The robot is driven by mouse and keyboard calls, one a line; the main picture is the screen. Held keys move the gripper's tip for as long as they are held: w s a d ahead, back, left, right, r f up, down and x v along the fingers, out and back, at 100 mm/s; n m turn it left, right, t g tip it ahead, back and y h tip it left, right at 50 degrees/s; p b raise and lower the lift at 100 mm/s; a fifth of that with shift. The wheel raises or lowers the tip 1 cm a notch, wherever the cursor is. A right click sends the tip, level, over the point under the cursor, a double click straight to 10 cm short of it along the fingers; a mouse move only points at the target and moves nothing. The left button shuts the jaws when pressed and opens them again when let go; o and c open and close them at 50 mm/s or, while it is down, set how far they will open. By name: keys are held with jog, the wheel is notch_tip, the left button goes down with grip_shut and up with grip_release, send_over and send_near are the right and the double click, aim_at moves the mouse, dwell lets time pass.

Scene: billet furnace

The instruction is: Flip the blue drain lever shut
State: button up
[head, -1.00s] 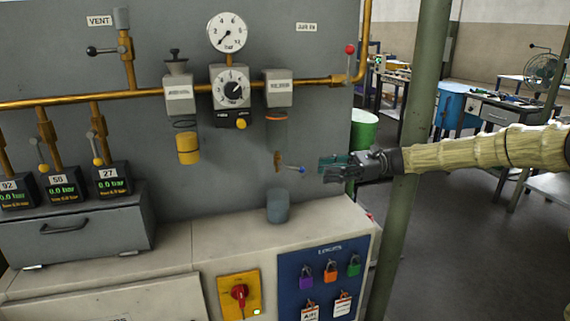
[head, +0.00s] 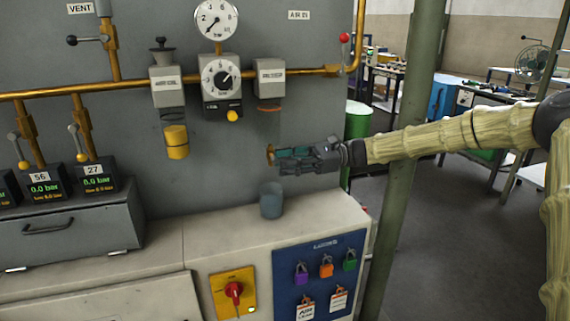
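The blue drain lever is hidden behind or between the fingers of my gripper (head: 280,159). Only the round brass drain fitting (head: 270,154) shows, just left of the fingertips, below the right-hand filter unit. My gripper reaches in from the right, roughly level, with teal pads and dark fingers at the fitting. Whether the fingers are closed on the lever, and whether they touch it, does not show.
A grey cup (head: 271,200) stands on the bench ledge below my gripper. The filter unit (head: 270,78) and brass pipe (head: 130,88) are above. A green post (head: 398,200) stands close to my arm. A lockout board (head: 318,270) is lower down.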

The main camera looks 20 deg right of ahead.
jog(key=shift+a, duration=0.35)
grip_shut()
jog(key=shift+r+p, duration=0.2)
jog(key=shift+p, duration=0.25)
